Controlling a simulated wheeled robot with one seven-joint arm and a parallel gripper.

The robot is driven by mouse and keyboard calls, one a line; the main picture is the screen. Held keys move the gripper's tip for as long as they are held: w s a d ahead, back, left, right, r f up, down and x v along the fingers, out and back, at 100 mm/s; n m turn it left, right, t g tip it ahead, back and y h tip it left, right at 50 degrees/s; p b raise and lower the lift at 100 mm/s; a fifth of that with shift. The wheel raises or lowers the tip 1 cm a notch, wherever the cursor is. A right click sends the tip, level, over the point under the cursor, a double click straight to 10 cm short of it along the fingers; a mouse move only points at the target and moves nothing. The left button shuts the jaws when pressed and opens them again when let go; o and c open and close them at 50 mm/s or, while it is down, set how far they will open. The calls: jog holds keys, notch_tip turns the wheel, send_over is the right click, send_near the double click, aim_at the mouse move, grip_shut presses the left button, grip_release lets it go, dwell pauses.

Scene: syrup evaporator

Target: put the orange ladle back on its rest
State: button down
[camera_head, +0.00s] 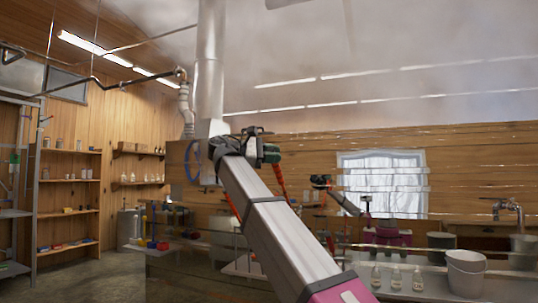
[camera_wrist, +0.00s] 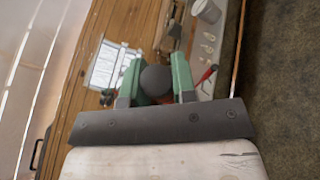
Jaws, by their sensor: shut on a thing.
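In the wrist view, my gripper (camera_wrist: 157,88) has two green fingers shut on a dark grey, rounded thing (camera_wrist: 156,79). A dark shaft seems to run on beyond it. In the head view, my gripper (camera_head: 268,154) is at the far end of my raised arm, above counter height. An orange-red rod (camera_head: 279,179) hangs just below it; I cannot tell whether it is the ladle's handle. I cannot make out the ladle's rest.
A grey bucket (camera_head: 466,271) and several small bottles (camera_head: 396,278) stand on the counter at right. A tap (camera_head: 508,211) is behind them. Shelves (camera_head: 68,210) line the left wall. A stove pipe (camera_head: 210,70) rises behind my gripper. A red object (camera_wrist: 207,75) shows in the wrist view.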

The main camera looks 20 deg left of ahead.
jog(key=w+d, duration=0.2)
jog(key=w, duration=1.9)
notch_tip(320, 180, down, 22)
jog(key=shift+s+a+f, duration=0.15)
jog(key=shift+s+a, duration=0.05)
jog(key=shift+s, duration=0.05)
jog(key=shift+f, duration=0.55)
dwell(0.7)
jog(key=c, duration=0.8)
grip_release()
jog(key=shift+c, duration=0.2)
jog(key=shift+a, duration=0.15)
jog(key=v, duration=1)
jog(key=shift+s+a, duration=0.25)
